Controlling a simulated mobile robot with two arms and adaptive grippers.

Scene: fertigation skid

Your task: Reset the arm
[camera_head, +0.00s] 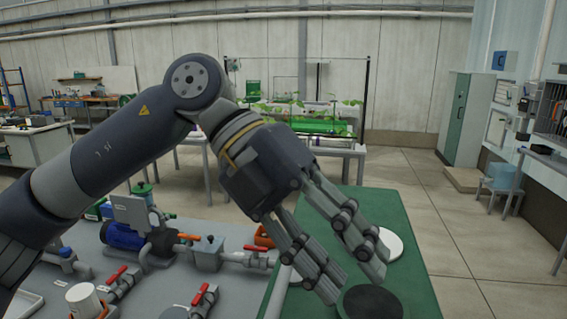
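My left arm (125,140) comes in from the left, bends at a dark elbow joint and slopes down to the right. My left gripper (356,284) hangs over the green mat or table top (410,270), its fingers pointing down and to the right. The two fingers are apart and I see nothing held between them. From this view I cannot tell how high the fingertips are above the green surface. My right gripper is not in view.
The grey skid (185,275) below my arm carries a blue pump (122,236), pipes and red-handled valves (203,295). A dark round disc (370,302) and a white disc (390,245) lie near my fingers. Open floor (460,225) spreads on the right.

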